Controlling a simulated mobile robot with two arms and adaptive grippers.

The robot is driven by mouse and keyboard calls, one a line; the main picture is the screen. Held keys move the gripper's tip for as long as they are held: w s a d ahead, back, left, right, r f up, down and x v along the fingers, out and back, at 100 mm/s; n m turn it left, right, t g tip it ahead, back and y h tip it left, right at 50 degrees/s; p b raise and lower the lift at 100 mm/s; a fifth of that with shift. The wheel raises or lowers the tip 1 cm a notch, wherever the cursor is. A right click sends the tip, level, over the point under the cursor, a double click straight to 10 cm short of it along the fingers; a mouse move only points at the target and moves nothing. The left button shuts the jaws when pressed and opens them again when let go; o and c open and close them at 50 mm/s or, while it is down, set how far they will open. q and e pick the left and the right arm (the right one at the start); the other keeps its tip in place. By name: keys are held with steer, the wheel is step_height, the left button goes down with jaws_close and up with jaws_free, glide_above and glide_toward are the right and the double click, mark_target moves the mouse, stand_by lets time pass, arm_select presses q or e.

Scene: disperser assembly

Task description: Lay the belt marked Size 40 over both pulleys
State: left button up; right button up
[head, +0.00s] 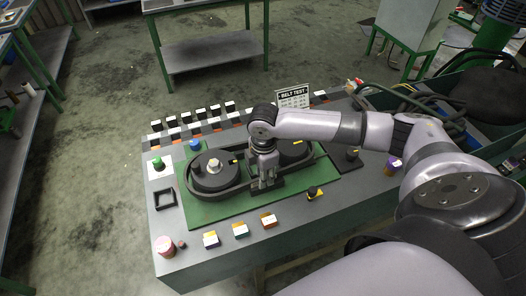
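Two dark round pulleys stand on the green board: the left pulley (214,171) with a light hub, and the right pulley (294,150), partly behind my arm. A dark belt (217,192) forms a long loop around the two pulleys. Its size mark is not readable, and I cannot tell whether it is seated all round. My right gripper (265,187) points down at the front of the loop between the pulleys, close to the belt. Its fingers look near each other, but whether they grip the belt is unclear. My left gripper is not in view.
A "BELT TEST" sign (292,97) stands at the back of the bench. Rows of small labelled blocks (198,115) line the back left. Several blocks (240,230), a pink cylinder (166,246) and a dark square frame (165,198) sit at the front and left. A purple-topped item (393,165) is right.

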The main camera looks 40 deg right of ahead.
steer(key=shift+r, duration=0.1)
step_height(320, 180, up, 12)
steer(key=shift+s, duration=0.2)
stand_by(0.4)
stand_by(0.5)
